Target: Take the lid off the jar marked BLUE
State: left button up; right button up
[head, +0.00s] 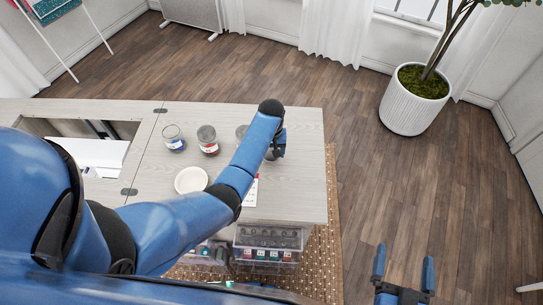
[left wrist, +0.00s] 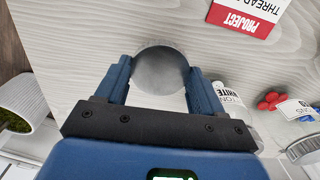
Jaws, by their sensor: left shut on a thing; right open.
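My left gripper (head: 279,145) is at the right part of the top, away from that jar. In the left wrist view, its fingers (left wrist: 159,75) are shut on a round grey metal lid (left wrist: 160,70). I cannot tell whether the lid touches the table. My right gripper (head: 404,254) is open and empty, off the cabinet's right front side.
A white dish (head: 191,180) and a PROJECT card (left wrist: 245,14) lie on the top. Clear drawers (head: 268,238) are below. The top's right end is clear.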

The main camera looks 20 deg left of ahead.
aim_at(272, 157)
pick_arm(q)
jog(key=shift+f, duration=1.85)
jog(key=shift+f+b, duration=0.2)
jog(key=shift+b, duration=0.1)
jog(key=o, duration=1.2)
jog(key=shift+r, duration=0.1)
jog(key=shift+c, duration=0.2)
jog(key=shift+r, duration=0.1)
